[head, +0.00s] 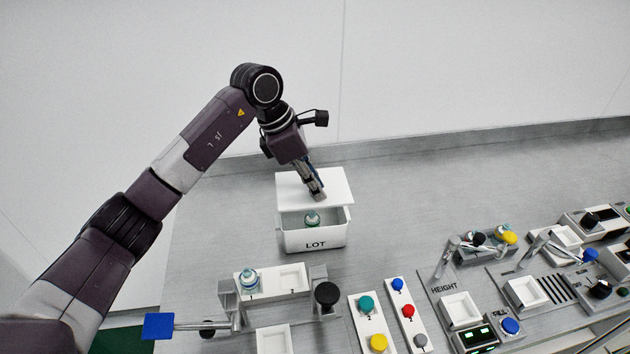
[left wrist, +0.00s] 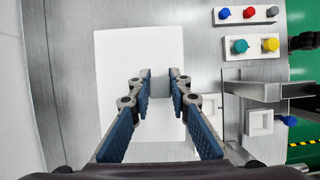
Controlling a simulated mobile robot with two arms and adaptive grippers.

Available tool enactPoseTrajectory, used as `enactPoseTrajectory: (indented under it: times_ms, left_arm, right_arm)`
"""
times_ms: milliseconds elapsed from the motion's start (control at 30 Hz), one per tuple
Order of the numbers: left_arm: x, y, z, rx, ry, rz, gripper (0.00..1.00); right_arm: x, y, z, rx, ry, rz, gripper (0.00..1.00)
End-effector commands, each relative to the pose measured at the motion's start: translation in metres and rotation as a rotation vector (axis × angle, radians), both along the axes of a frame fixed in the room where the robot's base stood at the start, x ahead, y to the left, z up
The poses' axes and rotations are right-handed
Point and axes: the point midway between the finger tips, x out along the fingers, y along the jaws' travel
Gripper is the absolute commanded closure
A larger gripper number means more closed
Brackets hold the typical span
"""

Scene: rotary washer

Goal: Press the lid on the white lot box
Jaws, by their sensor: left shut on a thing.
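The white lot box (head: 314,240), marked LOT, stands on the grey bench. A clear vial with a greenish top (head: 312,218) shows inside through the open front part. The flat white lid (head: 293,188) is above and toward the back of the box, raised off its front rim, and hides its rear part. My left gripper (head: 319,196) points down and is shut on the lid's small grey knob. In the left wrist view the knob (left wrist: 160,86) sits between the fingertips, with the white lid (left wrist: 115,65) spread below and hiding the box.
A white holder (head: 292,279) with a vial (head: 249,280) stands in front of the box, beside a black knob (head: 327,295). Button panels (head: 408,311) and a HEIGHT station (head: 461,310) are to the right. The bench right of the box is clear.

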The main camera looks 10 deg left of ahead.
Motion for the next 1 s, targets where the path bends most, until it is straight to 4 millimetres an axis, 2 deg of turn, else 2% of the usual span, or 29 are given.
enactPoseTrajectory:
  times_ms: [33, 300, 500, 1000]
  left_arm:
    - [0.0, 0.0, -0.008, -0.001, 0.001, 0.0, 1.0]
    - [0.0, 0.0, -0.036, 0.0, 0.001, 0.002, 1.0]
    - [0.0, 0.0, -0.051, 0.001, -0.001, 0.002, 1.0]
    - [0.0, 0.0, -0.054, 0.0, -0.001, 0.001, 1.0]
  right_arm:
    - [0.0, 0.0, -0.006, 0.0, 0.0, 0.0, 0.55]
    - [0.0, 0.004, -0.022, 0.005, 0.0, -0.002, 0.55]
    - [0.0, 0.013, -0.034, 0.015, 0.0, -0.004, 0.55]
    - [-0.001, 0.01, -0.035, 0.011, 0.0, -0.002, 0.55]
